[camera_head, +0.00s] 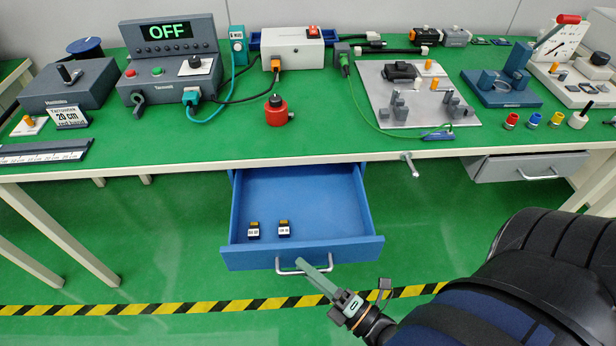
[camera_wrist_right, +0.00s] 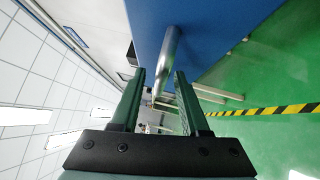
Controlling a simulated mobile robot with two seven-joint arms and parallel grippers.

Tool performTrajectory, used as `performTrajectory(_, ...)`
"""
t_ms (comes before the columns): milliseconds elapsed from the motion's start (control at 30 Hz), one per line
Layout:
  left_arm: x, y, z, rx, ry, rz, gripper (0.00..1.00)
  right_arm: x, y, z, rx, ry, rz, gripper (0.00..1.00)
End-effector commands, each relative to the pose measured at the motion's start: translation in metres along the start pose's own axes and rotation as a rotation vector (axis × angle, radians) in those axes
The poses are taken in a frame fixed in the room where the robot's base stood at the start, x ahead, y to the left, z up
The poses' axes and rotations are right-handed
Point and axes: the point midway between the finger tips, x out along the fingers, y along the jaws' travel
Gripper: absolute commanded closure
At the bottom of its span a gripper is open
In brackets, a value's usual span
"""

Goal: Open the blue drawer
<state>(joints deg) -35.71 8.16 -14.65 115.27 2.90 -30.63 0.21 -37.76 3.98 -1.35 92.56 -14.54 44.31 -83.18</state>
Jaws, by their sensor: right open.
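The blue drawer (camera_head: 302,190) is pulled out from under the green-topped workbench, its inside visible with two small black, labelled items (camera_head: 254,230) in it. Its metal bar handle (camera_head: 290,270) is on the front panel. My right gripper (camera_head: 306,266) reaches up from the lower right, with its green fingertips at the handle. In the right wrist view the fingers (camera_wrist_right: 160,75) are apart, and the handle bar (camera_wrist_right: 168,52) lies between or just beyond their tips; I cannot tell whether it touches them. My left gripper is not in view.
The workbench (camera_head: 190,150) carries a panel reading OFF (camera_head: 165,32), a red container (camera_head: 276,110) and other apparatus. A grey drawer (camera_head: 528,168) sits at the right under the bench. Yellow-black tape (camera_head: 180,307) crosses the green floor. Floor left of the blue drawer is clear.

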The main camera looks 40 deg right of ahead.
Motion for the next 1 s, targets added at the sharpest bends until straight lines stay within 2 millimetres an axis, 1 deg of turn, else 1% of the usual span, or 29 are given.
performTrajectory(167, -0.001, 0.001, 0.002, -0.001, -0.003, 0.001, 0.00, 0.000, 0.000, 0.000, 0.000, 0.000, 0.000, 0.55)
performTrajectory(267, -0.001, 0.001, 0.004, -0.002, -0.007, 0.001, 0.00, -0.006, -0.001, 0.000, 0.000, 0.000, -0.003, 0.55)
performTrajectory(367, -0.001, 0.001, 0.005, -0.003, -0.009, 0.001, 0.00, -0.020, -0.001, 0.000, 0.000, 0.000, -0.005, 0.55)
performTrajectory(600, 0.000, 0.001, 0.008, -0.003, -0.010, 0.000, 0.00, -0.073, -0.002, 0.000, 0.001, -0.001, -0.007, 0.55)
performTrajectory(733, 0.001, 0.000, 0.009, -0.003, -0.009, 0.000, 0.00, -0.098, -0.002, 0.000, 0.001, -0.001, -0.005, 0.55)
performTrajectory(800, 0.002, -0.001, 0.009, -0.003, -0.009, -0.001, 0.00, -0.108, -0.001, 0.000, 0.001, 0.000, -0.004, 0.55)
performTrajectory(900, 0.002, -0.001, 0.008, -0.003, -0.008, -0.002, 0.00, -0.119, -0.001, 0.000, 0.001, 0.000, -0.002, 0.55)
performTrajectory(1000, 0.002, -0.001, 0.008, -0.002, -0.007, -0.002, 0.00, -0.124, 0.000, 0.000, 0.000, 0.000, -0.001, 0.55)
